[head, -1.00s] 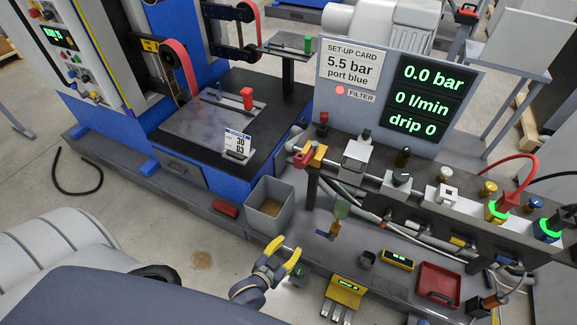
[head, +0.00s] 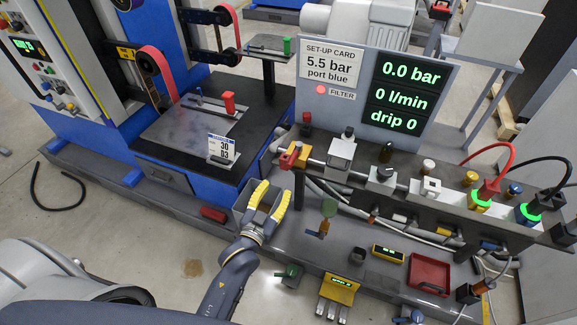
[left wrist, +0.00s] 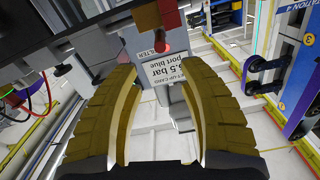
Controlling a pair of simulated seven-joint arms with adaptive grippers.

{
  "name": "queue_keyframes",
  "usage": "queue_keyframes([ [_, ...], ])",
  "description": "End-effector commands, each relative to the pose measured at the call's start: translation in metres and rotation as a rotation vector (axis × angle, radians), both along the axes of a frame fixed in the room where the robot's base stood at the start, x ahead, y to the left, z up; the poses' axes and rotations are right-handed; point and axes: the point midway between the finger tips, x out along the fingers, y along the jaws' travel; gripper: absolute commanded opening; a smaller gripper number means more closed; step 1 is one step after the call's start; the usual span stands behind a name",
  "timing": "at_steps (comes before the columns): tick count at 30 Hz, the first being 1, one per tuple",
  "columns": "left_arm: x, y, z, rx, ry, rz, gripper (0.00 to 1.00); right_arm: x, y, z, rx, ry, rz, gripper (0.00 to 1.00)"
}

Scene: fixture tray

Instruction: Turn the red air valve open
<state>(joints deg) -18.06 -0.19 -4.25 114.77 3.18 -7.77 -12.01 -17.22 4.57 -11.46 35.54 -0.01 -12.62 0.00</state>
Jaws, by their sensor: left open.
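The red air valve (head: 287,159) has a red handle on a yellow-orange body at the left end of the dark manifold rail (head: 330,166) in the head view. My left gripper (head: 270,192), with yellow fingers, is open and empty, in front of the valve and a little below and left of it in the picture. In the left wrist view a dark red block (left wrist: 167,20), probably the valve, shows at the top, beyond the spread fingertips (left wrist: 160,75). The fingers do not touch it. My right gripper is not in view.
The display panel (head: 349,92) behind the rail reads 0.0 bar, 0 l/min and drip 0; its card says 5.5 bar, port blue. A grey bin (head: 240,214) is partly behind my left gripper. Red and black hoses join ring-lit ports at right. A red tray (head: 430,270) lies in front.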

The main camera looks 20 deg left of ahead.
Motion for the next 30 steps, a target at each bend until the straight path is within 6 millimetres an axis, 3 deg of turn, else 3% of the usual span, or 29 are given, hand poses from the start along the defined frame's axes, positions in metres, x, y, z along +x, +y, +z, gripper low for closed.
queue_keyframes([
  [6,0.041,-0.003,0.0,0.0,-0.001,0.001,0.41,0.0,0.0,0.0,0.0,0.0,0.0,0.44],
  [15,0.086,-0.006,0.0,0.0,-0.001,0.0,0.41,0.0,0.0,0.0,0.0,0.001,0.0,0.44],
  [21,0.104,-0.007,0.0,0.001,0.0,0.0,0.41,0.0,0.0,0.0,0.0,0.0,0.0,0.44],
  [30,0.111,-0.008,0.0,0.0,0.001,0.0,0.41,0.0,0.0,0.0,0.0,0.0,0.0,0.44],
])
